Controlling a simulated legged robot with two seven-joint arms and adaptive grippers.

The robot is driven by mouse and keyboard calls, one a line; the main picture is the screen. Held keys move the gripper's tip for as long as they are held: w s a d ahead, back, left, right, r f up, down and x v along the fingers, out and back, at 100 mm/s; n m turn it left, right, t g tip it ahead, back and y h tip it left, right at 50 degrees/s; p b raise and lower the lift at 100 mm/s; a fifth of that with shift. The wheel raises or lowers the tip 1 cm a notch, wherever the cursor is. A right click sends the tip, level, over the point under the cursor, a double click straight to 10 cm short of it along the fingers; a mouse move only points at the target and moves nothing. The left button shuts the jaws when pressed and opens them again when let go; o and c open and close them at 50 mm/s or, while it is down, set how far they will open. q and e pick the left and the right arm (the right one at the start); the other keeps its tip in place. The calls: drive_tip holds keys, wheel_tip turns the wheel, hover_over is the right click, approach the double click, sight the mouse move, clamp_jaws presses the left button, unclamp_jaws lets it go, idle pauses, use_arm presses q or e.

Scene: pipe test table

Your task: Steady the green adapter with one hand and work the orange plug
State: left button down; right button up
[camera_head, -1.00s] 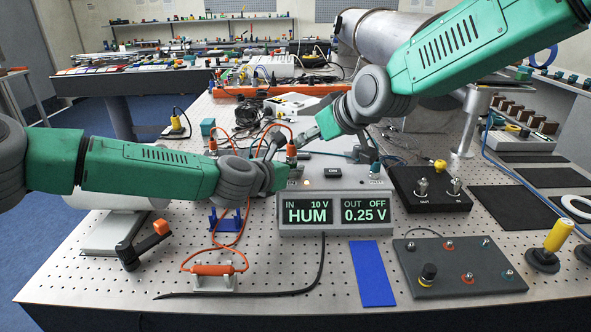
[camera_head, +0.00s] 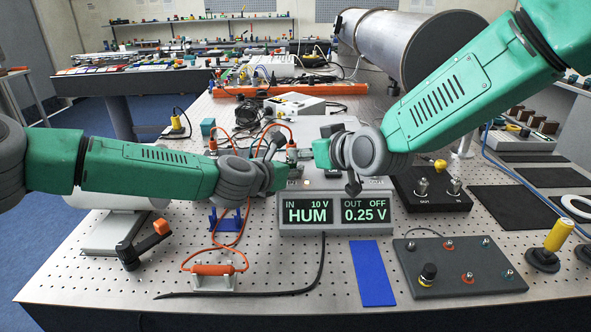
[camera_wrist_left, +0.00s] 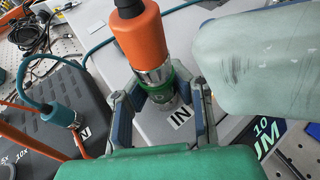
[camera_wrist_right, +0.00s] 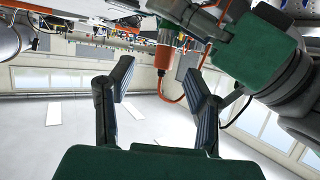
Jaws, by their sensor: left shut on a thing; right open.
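The orange plug (camera_wrist_left: 140,42) stands upright in the green adapter (camera_wrist_left: 162,90) in the left wrist view. The adapter sits on the grey meter box, beside the "IN" label. My left gripper (camera_wrist_left: 163,102) is shut around the adapter, one finger on each side; it also shows in the head view (camera_head: 282,168). My right gripper (camera_head: 306,153) is close to the plug on its right in the head view. In the right wrist view my right gripper (camera_wrist_right: 158,70) is open, with the orange plug (camera_wrist_right: 164,55) beyond its fingertips. The gap to the plug is hard to judge.
The meter (camera_head: 335,213) reads "IN 10 V HUM" and "OUT OFF 0.25 V". An orange cable arcs beside the plug. A black two-connector box (camera_head: 430,188) stands right, a grey panel (camera_head: 455,268) in front of it, and a blue strip (camera_head: 372,272) lies on the perforated table.

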sight(292, 167)
drive_tip(key=shift+x, duration=3)
clamp_jaws()
